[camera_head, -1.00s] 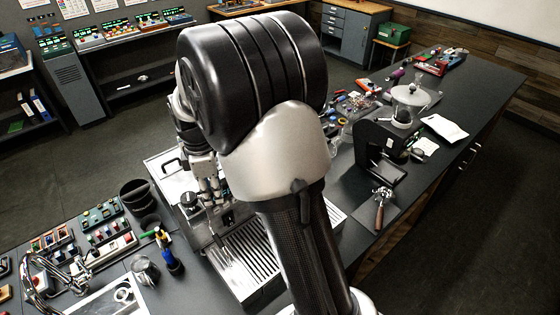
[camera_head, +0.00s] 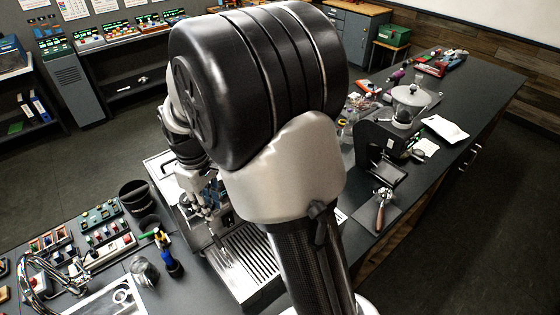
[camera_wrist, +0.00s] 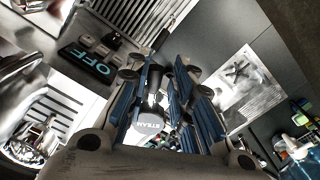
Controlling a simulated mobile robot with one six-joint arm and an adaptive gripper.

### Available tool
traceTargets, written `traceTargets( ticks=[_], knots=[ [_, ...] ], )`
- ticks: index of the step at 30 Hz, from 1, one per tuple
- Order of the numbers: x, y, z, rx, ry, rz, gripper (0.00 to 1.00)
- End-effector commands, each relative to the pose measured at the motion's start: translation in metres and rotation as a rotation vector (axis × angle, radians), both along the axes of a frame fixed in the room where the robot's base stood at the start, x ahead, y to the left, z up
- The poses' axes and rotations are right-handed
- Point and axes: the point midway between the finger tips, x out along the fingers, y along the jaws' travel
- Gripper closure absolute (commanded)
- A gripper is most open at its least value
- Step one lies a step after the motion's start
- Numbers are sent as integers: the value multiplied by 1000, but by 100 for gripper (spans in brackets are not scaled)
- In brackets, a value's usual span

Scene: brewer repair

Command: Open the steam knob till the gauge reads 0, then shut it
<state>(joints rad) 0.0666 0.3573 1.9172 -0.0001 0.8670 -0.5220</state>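The steam knob (camera_wrist: 150,120), a pale round cap marked STEAM, shows in the wrist view between the blue-padded fingers of my gripper (camera_wrist: 166,78). The fingers stand apart on either side of it. The knob lies close to the left finger and a gap shows on its right; contact is not clear. In the head view my gripper (camera_head: 207,217) points down over the left part of the brewer (camera_head: 250,258), and my arm hides much of the machine. A dark panel with a lit OFF (camera_wrist: 88,62) shows in the wrist view. I cannot make out a gauge reading.
Free counter lies at the right.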

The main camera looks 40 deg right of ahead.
Motion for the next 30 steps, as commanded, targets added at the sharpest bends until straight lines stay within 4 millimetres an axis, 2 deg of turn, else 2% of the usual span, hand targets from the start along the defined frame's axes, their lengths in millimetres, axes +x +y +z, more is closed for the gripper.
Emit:
traceTargets(
  ticks=[24,30],
  knots=[
    [-8,34,0,0,0,-517,78],
    [-8,35,0,0,0,-546,78]
  ],
)
